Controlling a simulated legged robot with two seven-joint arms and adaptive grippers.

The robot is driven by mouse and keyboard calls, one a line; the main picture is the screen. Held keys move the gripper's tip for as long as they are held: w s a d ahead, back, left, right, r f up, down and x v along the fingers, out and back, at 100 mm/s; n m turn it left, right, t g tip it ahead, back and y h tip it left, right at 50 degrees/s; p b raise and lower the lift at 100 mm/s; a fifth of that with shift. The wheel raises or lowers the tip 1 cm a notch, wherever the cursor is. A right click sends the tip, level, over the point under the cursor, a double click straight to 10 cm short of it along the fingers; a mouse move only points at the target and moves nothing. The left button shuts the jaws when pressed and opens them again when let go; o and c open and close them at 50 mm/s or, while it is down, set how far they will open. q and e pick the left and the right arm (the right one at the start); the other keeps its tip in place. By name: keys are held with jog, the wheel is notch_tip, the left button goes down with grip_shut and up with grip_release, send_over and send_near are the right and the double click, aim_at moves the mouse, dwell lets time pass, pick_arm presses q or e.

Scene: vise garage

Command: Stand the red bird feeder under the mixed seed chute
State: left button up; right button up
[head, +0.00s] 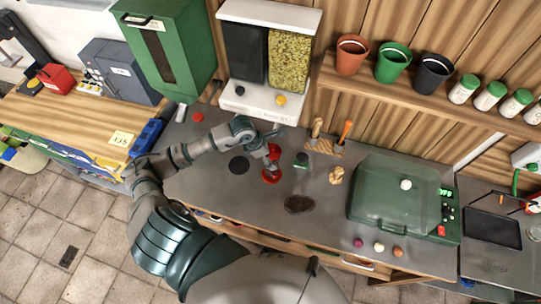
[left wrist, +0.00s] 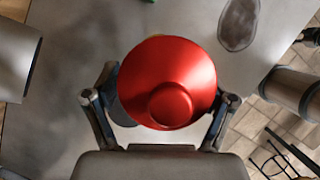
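The red bird feeder (head: 271,177) is on the grey worktop, below the seed dispenser. In the left wrist view its round red top (left wrist: 172,80) fills the space between the fingers. My left gripper (head: 272,162) reaches down over it, with one finger on each side; the top hides the finger pads, so I cannot tell whether they touch it. The dispenser (head: 258,100) on the back wall has a dark seed bin (head: 245,52) and a mixed seed bin (head: 289,62), with a yellow knob (head: 281,100) below the mixed seed. My right gripper is not in view.
A dark disc (head: 239,165) lies left of the feeder and a dark oval patch (head: 299,204) to its right. A small green-topped item (head: 301,160) is close by on the right. A green lidded case (head: 395,195) stands farther right. Pots line the shelf above.

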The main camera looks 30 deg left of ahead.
pick_arm(q)
jog(key=b+v, duration=0.2)
jog(key=v, duration=1)
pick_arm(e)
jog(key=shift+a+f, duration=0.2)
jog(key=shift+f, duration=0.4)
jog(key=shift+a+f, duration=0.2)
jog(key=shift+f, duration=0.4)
pick_arm(q)
jog(key=shift+d, duration=0.15)
jog(key=shift+s, duration=0.1)
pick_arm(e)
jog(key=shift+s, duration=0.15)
